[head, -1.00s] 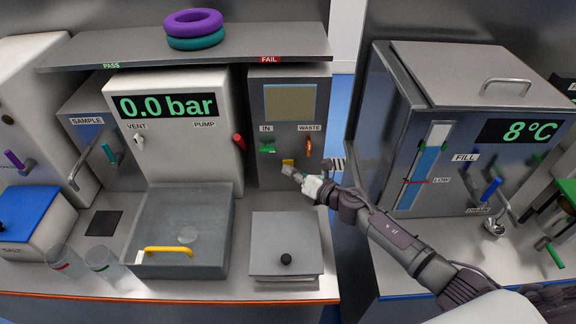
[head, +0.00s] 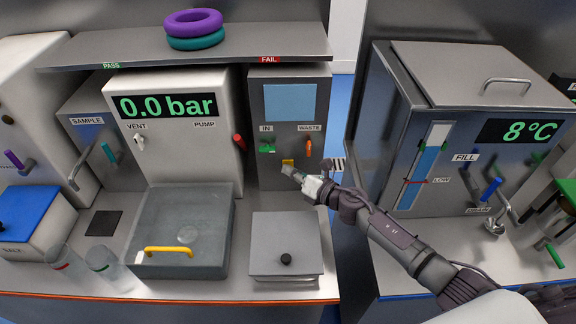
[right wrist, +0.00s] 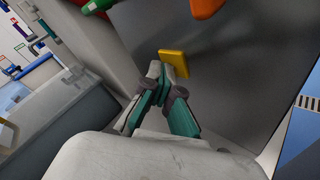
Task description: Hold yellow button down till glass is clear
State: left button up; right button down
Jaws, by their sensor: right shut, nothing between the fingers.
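The yellow button (head: 288,163) sits low on the front of the grey unit with IN and WASTE handles. It also shows in the right wrist view (right wrist: 174,63). My right gripper (head: 288,171) is shut and empty, its fingertips at the button's lower edge. In the right wrist view the fingertips (right wrist: 166,66) overlap the button; whether they press it is hard to tell. The glass (head: 290,103) above the IN and WASTE labels is an even light blue. My left gripper is not in view.
A green IN handle (head: 267,146) and an orange WASTE handle (head: 308,147) are just above the button. A grey lidded box (head: 286,240) with a black knob stands below. A tank unit (head: 450,150) reading 8 °C stands to the right, across a gap.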

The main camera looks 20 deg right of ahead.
jog(key=shift+s, duration=0.15)
jog(key=shift+s+a, duration=0.2)
jog(key=shift+s, duration=0.5)
jog(key=shift+s+a+p, duration=0.25)
jog(key=shift+s, duration=0.55)
jog(key=shift+s+a+p, duration=0.2)
jog(key=shift+s, duration=0.65)
jog(key=shift+s+a+p, duration=0.25)
jog(key=shift+s, duration=0.55)
jog(key=shift+f, duration=0.1)
